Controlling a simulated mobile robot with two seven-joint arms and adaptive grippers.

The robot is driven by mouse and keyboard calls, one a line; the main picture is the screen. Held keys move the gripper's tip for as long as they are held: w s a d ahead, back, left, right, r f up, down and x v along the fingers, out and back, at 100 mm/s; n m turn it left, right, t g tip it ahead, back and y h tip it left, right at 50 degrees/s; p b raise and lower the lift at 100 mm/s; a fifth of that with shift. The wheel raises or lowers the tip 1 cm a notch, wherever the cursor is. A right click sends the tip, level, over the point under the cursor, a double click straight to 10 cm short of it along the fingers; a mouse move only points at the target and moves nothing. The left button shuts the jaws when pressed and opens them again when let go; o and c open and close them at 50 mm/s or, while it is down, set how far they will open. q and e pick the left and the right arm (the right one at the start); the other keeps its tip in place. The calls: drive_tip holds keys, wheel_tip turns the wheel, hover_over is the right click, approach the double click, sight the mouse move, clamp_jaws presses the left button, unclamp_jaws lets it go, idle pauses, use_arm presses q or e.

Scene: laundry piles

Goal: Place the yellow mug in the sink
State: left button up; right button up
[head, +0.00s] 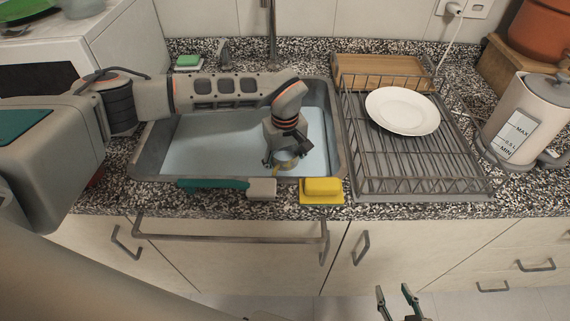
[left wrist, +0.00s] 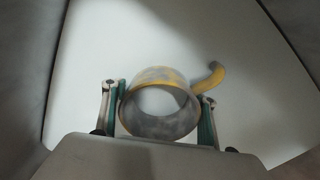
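The yellow mug (head: 285,160) is inside the sink (head: 178,150), low in the basin at its right part; I cannot tell whether it touches the bottom. My left gripper (head: 284,158) reaches down into the sink with its fingers on either side of the mug. In the left wrist view the mug (left wrist: 160,105) sits between the fingers of the left gripper (left wrist: 160,112), which appear to touch it on both sides. Its yellow handle points to the upper right. My right gripper (head: 397,292) is open and empty, in front of the cabinets at the bottom.
A yellow sponge (head: 321,190) and a teal-handled brush (head: 225,185) lie along the sink's front edge. A dish rack (head: 385,165) with a white plate (head: 402,110) stands to the right, beside a kettle (head: 520,115). A faucet (head: 271,35) rises behind the sink.

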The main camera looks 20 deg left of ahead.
idle(0.3)
use_arm(q)
wheel_tip(320, 180, up, 12)
drive_tip(key=shift+r, duration=0.2)
idle(0.4)
idle(0.3)
